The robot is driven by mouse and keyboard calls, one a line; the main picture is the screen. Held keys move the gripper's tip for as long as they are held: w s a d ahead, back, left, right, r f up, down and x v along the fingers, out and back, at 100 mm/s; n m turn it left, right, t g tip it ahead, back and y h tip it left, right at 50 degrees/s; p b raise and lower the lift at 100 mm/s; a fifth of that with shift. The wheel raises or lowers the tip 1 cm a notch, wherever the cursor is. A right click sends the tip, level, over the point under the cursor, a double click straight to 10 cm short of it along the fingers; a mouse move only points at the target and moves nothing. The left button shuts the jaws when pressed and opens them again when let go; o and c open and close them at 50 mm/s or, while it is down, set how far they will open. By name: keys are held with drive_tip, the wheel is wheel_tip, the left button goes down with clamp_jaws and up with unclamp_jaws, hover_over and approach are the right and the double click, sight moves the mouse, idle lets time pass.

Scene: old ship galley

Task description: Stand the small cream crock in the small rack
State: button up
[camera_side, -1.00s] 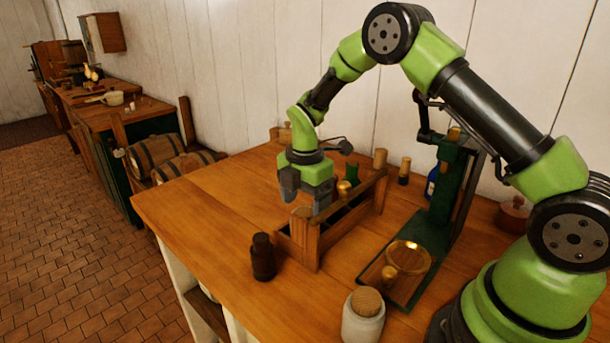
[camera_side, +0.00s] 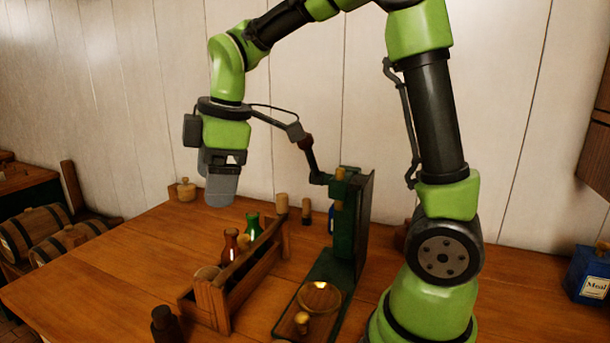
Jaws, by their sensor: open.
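The small wooden rack (camera_side: 213,301) stands on the table. In its near end sits a round, pale-topped thing (camera_side: 207,273). It may be a crock's lid; its body is hidden by the rack's side. I cannot tell which of the two is the task's crock.
The rack also holds a red-brown bottle (camera_side: 230,246) and a green bottle (camera_side: 252,226). A dark bottle (camera_side: 165,325) stands in front. To the right is a green stand (camera_side: 345,228) with a brass dish (camera_side: 320,297). The table's left part is clear.

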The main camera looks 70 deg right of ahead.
drive_tip(key=s+a+r+m+t, duration=0.1)
drive_tip(key=s+m+t, duration=0.1)
drive_tip(key=s+m, duration=0.4)
drive_tip(key=s+a+r+m+t+y, duration=0.1)
drive_tip(key=s+a+r+m+t, duration=0.1)
drive_tip(key=s+m, duration=0.5)
drive_tip(key=s, duration=0.2)
drive_tip(key=shift+s+r+m, duration=0.3)
drive_tip(key=shift+s, duration=0.05)
